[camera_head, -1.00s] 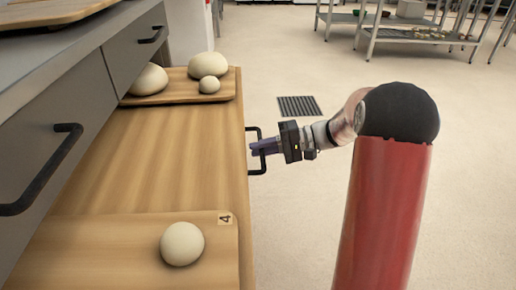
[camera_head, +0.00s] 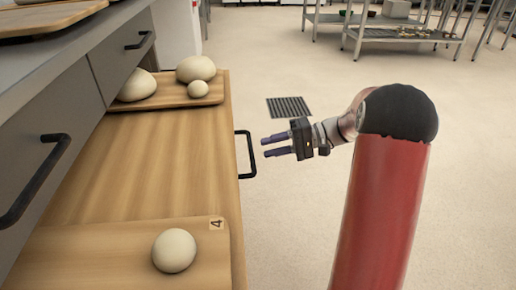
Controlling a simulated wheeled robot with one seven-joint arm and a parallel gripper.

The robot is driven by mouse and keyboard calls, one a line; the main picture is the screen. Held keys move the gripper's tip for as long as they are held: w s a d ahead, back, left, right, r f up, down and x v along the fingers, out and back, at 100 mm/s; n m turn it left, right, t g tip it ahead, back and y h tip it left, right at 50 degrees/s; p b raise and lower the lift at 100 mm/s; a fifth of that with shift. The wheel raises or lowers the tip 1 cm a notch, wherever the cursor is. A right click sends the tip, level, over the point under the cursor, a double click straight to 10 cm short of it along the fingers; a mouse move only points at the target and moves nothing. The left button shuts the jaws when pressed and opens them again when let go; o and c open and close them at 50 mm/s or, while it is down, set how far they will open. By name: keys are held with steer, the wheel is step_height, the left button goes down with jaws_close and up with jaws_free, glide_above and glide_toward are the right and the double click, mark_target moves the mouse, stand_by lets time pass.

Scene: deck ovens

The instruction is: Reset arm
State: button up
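My gripper (camera_head: 266,147) is open and empty, its two purple-grey fingers pointing left. It is a short way to the right of the black handle (camera_head: 247,154) on the pulled-out wooden drawer (camera_head: 170,165), with a visible gap between fingertips and handle. My red arm runs up from the bottom right of the view and bends left at a black joint.
In the drawer, a far board (camera_head: 176,97) bears several dough balls, and a near board (camera_head: 90,262) marked 4 bears one dough ball (camera_head: 174,250). Shut grey drawers (camera_head: 65,130) stand at left. A metal table (camera_head: 385,33) stands far back. The floor (camera_head: 290,215) beside the drawer is clear.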

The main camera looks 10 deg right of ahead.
steer(key=shift+v, duration=0.9)
steer(key=s+a+r+g+h+p, duration=0.1)
steer(key=s+a+r+h+p, duration=0.25)
steer(key=s, duration=0.35)
steer(key=s+a+r+h+p, duration=0.25)
steer(key=s+r+h, duration=0.2)
steer(key=s, duration=0.25)
steer(key=s+d+r+t+h+p, duration=0.1)
steer(key=s+r+t+h+p, duration=0.1)
steer(key=s, duration=0.3)
steer(key=s+d+r+n+t+h+p, duration=0.1)
steer(key=s+d+r+t+h+p, duration=0.1)
steer(key=s+h, duration=0.3)
steer(key=shift+s+d+r+t+h, duration=0.25)
steer(key=shift+s+r+t+h, duration=0.05)
steer(key=shift+s+r+t, duration=0.45)
